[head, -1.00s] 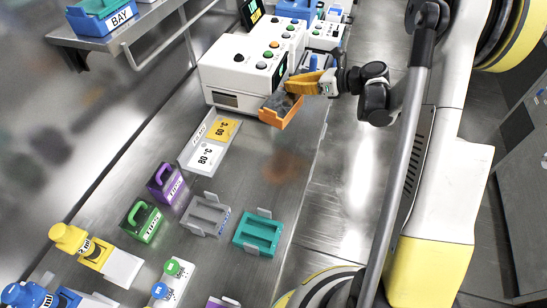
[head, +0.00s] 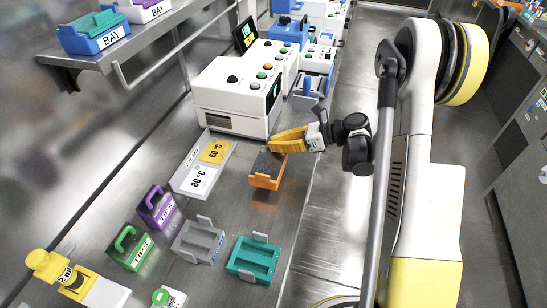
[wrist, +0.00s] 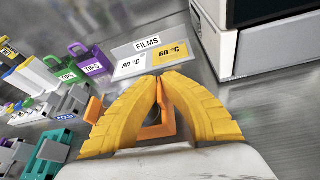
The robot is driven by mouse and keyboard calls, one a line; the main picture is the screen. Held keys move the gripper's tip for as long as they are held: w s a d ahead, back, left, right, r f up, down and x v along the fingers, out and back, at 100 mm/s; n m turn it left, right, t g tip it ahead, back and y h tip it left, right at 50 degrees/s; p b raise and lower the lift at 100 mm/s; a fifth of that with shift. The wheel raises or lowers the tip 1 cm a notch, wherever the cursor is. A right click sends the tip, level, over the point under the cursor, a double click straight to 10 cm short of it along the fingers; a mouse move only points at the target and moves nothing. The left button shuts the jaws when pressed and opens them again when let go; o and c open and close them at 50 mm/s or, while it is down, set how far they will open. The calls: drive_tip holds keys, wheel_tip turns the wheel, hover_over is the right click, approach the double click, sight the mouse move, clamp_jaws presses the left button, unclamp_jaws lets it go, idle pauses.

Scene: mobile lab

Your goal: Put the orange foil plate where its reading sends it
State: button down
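The orange foil plate (head: 266,182) is an orange piece with a dark top. It hangs under my gripper (head: 273,146), right of the films tray (head: 180,184) in the head view. My gripper's yellow fingers come together at it, and it moves with them. In the wrist view the fingers (wrist: 158,82) meet at their tips, with orange parts of the plate (wrist: 93,110) showing beside and between them. The films tray holds a white card (wrist: 130,66) and a yellow card (wrist: 168,55), which seem to read 80 °C and 60 °C. I cannot read any marking on the plate.
A white machine with buttons (head: 225,88) stands behind the plate. Purple (head: 156,208) and green (head: 130,247) tip boxes, a grey holder (head: 199,241) and a teal holder (head: 254,260) stand nearer. A shelf with BAY bins (head: 95,38) is at upper left. Bare bench lies around the plate.

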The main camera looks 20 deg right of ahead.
sight(274, 153)
wheel_tip(274, 153, down, 4)
drive_tip(key=shift+a+f+b, duration=0.1)
drive_tip(key=shift+f+b, duration=0.05)
drive_tip(key=shift+b, duration=0.9)
drive_tip(key=c, duration=1.6)
unclamp_jaws()
